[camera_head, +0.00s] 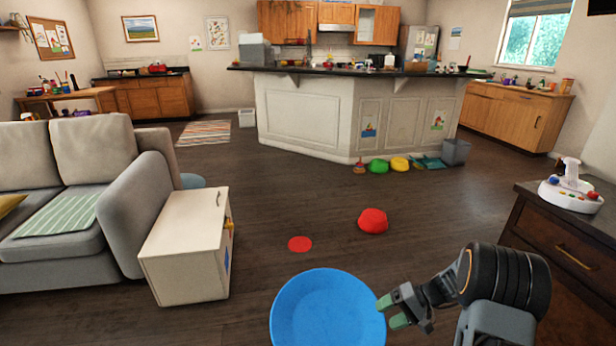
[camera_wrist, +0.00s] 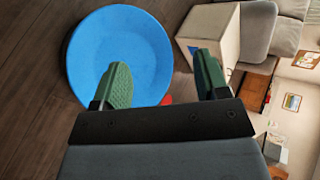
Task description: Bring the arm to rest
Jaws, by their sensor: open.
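My gripper (camera_head: 391,311) is at the lower right of the head view, at the end of my dark arm. Its green-padded fingers are apart, with nothing between them. In the wrist view the two green fingers of my gripper (camera_wrist: 163,82) also stand apart and empty. A large round blue dish (camera_head: 328,312) lies just left of the fingers in the head view. In the wrist view the blue dish (camera_wrist: 118,45) shows beyond the left finger. Whether the fingers touch it, I cannot tell.
A red dome-shaped thing (camera_head: 373,221) and a flat red disc (camera_head: 300,244) lie on the floor. A white cabinet (camera_head: 185,250) and grey sofa (camera_head: 60,190) stand left. A dark dresser (camera_head: 560,240) with a white toy (camera_head: 571,190) stands right. The middle floor is mostly clear.

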